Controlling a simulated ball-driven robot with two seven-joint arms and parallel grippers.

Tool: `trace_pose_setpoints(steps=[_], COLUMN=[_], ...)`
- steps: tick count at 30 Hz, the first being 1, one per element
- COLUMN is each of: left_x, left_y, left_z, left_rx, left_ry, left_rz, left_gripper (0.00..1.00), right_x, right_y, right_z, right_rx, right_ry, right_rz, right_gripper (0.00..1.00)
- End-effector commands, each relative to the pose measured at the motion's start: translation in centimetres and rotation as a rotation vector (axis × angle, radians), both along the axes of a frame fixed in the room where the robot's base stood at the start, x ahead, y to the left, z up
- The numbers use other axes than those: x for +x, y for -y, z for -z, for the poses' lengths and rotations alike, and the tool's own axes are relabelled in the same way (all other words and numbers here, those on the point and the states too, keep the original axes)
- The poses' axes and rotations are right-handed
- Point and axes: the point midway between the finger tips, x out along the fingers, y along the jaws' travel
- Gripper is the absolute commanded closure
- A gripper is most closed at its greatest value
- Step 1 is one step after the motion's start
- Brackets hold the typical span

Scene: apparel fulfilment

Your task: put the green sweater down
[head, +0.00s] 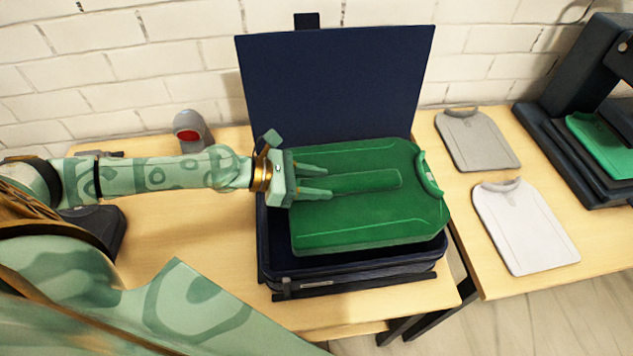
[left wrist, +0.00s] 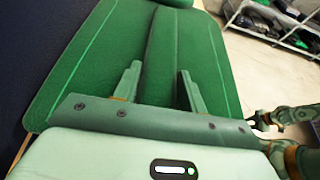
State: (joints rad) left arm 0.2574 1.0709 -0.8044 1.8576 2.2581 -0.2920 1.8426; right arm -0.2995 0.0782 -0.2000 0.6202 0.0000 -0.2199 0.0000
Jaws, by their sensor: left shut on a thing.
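The green sweater (head: 370,215) is a flat folded piece with a collar at its right end. It lies over the open dark blue case (head: 275,262), covering most of its opening. My left gripper (head: 330,182) comes in from the left and its fingers are on the sweater's left part, with a raised fold between them. In the left wrist view the sweater (left wrist: 110,60) stretches ahead of the two fingers (left wrist: 158,88), which are shut on it. How far the sweater's underside rests in the case is hidden. My right gripper is not clearly seen in the head view.
The case's lid (head: 330,85) stands upright behind. A grey garment (head: 477,140) and a white garment (head: 525,225) lie on the right table. A dark machine (head: 560,130) holding another green garment (head: 603,143) stands far right. A grey device with a red face (head: 190,130) stands back left.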

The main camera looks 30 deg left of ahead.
Motion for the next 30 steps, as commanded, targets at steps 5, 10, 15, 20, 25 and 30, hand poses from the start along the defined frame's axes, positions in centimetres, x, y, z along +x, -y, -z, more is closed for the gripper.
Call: trace_pose_setpoints(steps=[5, 10, 15, 20, 25, 30], left_x=[0.0, 0.0, 0.0, 0.0, 0.0, 0.0], left_y=[0.0, 0.0, 0.1, 0.0, 0.0, 0.0], left_z=[0.1, 0.6, 1.1, 1.1, 1.1, 0.8], left_rx=[-0.001, -0.003, -0.003, -0.001, 0.000, -0.001], left_ry=[0.002, 0.001, 0.001, 0.001, 0.000, 0.001], left_rz=[-0.001, -0.001, -0.001, 0.000, 0.000, 0.000], left_gripper=[0.96, 0.96, 0.96, 0.42, 0.37, 0.37], right_x=[0.0, -0.1, -0.2, -0.2, -0.2, -0.1], right_y=[0.0, 0.0, 0.0, 0.0, 0.0, 0.1], right_z=[0.1, 0.5, 0.8, 0.7, 0.7, 0.5], right_rx=[0.000, 0.000, 0.000, 0.000, 0.000, -0.001], right_ry=[-0.001, -0.003, -0.004, -0.004, -0.004, -0.004], right_rz=[0.000, 0.000, 0.000, 0.000, 0.000, -0.001], right_gripper=[0.64, 0.64, 0.64, 0.64, 0.64, 0.64])
